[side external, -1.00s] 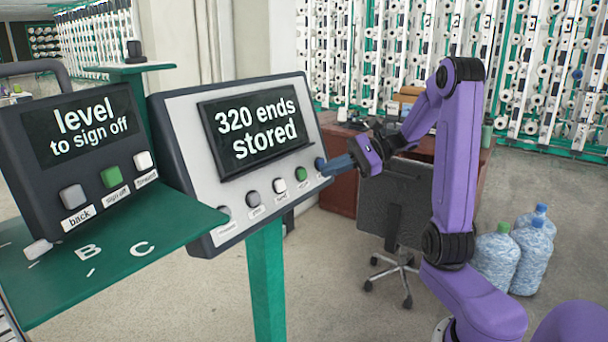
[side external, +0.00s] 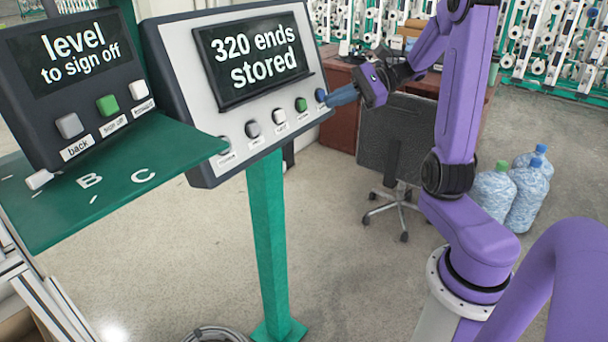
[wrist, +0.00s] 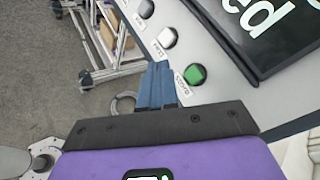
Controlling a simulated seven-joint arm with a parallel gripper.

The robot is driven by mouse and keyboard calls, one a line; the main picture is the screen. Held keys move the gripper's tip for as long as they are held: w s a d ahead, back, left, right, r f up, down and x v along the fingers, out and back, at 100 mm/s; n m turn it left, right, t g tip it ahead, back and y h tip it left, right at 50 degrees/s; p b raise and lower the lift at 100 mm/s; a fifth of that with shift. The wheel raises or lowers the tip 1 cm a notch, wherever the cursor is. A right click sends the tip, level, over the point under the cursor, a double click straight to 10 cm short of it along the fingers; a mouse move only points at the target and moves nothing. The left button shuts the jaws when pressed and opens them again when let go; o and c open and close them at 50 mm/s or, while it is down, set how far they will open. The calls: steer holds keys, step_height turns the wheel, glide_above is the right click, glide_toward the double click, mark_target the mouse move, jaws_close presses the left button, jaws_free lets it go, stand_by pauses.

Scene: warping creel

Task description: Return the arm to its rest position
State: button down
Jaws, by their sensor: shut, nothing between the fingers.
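My gripper (side external: 330,99) is shut and empty, its blue fingers pointing at the right end of the grey control panel (side external: 188,62). In the side view the fingertips overlap or sit right by the blue button (side external: 320,95); I cannot tell if they touch. The panel screen (side external: 262,58) reads "320 ends stored". In the wrist view the shut fingers (wrist: 160,68) show beside the green button (wrist: 195,74), and the blue button is not visible there. My purple arm is bent, reaching left from its base.
A second box (side external: 75,85) reading "level to sign off" stands on a green shelf (side external: 150,160) at left. The panel has a green post (side external: 267,230). An office chair (side external: 397,150), a desk (side external: 345,120) and water bottles (side external: 527,190) stand behind. Open floor lies between.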

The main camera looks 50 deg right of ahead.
steer(key=s+a+f+n+g+h, duration=0.1)
steer(key=s+a+f+n+g, duration=0.3)
steer(key=a, duration=0.3)
steer(key=s+a+f+n+g, duration=0.2)
steer(key=s+a+n+g, duration=0.2)
steer(key=a+n+g, duration=0.3)
steer(key=s+a+f+n+h, duration=0.1)
steer(key=s+n+h, duration=0.2)
steer(key=s+n, duration=0.2)
steer(key=s+a+f+n+t+h, duration=0.1)
steer(key=s+a+f+n+h, duration=0.1)
steer(key=s+n, duration=0.3)
steer(key=s+a+f+n+h, duration=0.1)
steer(key=s+n+h, duration=0.3)
steer(key=n, duration=0.7)
steer(key=shift+s+a+f+t, duration=0.25)
steer(key=shift+s+a+t, duration=0.15)
steer(key=shift+a, duration=0.35)
